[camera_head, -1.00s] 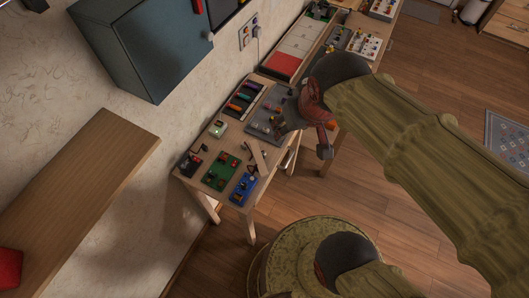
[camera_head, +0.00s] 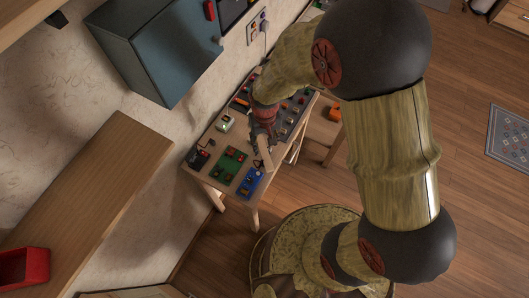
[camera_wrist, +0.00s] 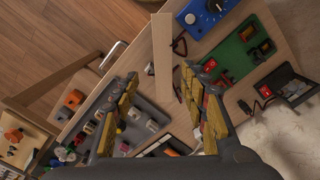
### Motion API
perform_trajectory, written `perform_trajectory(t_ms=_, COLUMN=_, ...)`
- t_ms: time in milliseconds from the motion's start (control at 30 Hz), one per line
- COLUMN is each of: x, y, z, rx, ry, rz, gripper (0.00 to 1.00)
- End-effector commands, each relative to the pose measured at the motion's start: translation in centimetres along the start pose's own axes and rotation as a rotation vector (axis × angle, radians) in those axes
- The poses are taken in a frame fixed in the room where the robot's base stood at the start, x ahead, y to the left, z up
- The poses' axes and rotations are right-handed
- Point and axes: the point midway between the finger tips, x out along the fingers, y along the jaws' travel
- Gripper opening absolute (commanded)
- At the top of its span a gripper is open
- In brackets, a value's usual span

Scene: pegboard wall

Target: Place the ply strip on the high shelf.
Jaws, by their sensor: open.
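In the head view the strip (camera_head: 265,152) shows just below my gripper (camera_head: 263,130). In the wrist view my gripper (camera_wrist: 161,84) is open, with yellow-padded fingers to either side of the strip's near end. I cannot tell how far above the strip the fingers are. Two wooden wall shelves show at left in the head view: a long one (camera_head: 95,185) and one cut off at the top-left corner (camera_head: 22,18), which looks higher.
The workbench (camera_head: 212,150) carries a green board (camera_head: 230,165), a blue box (camera_head: 250,183) and several small parts. A blue-grey wall cabinet (camera_head: 160,50) hangs above it. A red bin (camera_head: 25,267) sits on the long shelf, whose middle is bare.

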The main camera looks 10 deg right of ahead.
Motion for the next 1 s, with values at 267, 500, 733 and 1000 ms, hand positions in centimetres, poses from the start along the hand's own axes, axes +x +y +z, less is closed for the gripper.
perform_trajectory(t_ms=267, x=2.7, y=-0.4, z=-0.2, rx=-0.001, ry=-0.002, rz=0.0, gripper=0.44)
perform_trajectory(t_ms=500, x=5.5, y=-0.6, z=-0.3, rx=0.0, ry=0.0, rz=0.0, gripper=0.44)
perform_trajectory(t_ms=733, x=5.5, y=-0.6, z=-0.4, rx=0.0, ry=0.002, rz=0.0, gripper=0.43)
perform_trajectory(t_ms=1000, x=5.5, y=-0.6, z=-0.3, rx=0.0, ry=0.002, rz=0.0, gripper=0.27)
